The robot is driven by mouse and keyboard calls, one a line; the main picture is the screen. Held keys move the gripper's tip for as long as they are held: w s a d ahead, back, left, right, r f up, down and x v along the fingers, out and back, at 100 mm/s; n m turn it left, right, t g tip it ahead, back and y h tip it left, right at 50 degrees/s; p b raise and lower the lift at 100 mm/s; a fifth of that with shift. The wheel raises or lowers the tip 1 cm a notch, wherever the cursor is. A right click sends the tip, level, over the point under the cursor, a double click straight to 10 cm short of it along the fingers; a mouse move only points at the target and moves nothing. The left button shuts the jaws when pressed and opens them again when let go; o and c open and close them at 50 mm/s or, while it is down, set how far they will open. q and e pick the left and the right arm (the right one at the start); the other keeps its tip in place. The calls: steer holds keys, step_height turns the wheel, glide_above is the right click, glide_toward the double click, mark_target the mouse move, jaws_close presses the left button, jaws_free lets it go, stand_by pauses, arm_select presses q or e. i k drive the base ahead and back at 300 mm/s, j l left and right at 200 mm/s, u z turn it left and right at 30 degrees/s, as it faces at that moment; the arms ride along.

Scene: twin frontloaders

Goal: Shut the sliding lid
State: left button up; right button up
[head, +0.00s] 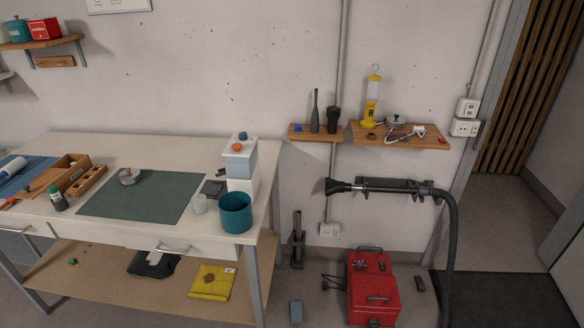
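I cannot make out a sliding lid for certain. A wooden box (74,160) with compartments stands at the left of the white workbench (130,146), and a flat wooden piece (42,180) lies against its left side. I cannot tell whether that piece is a lid. A white and grey-blue box-like stack (240,165) stands at the bench's right end with small orange and blue items on top. Neither of my grippers is in view.
A dark green mat (140,200) holds a small round metal item (129,176). A red machine (372,290) stands on the floor below a wall-held black hose (449,250).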

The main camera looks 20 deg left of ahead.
mark_target(30, 192)
steer(key=u, duration=2.15)
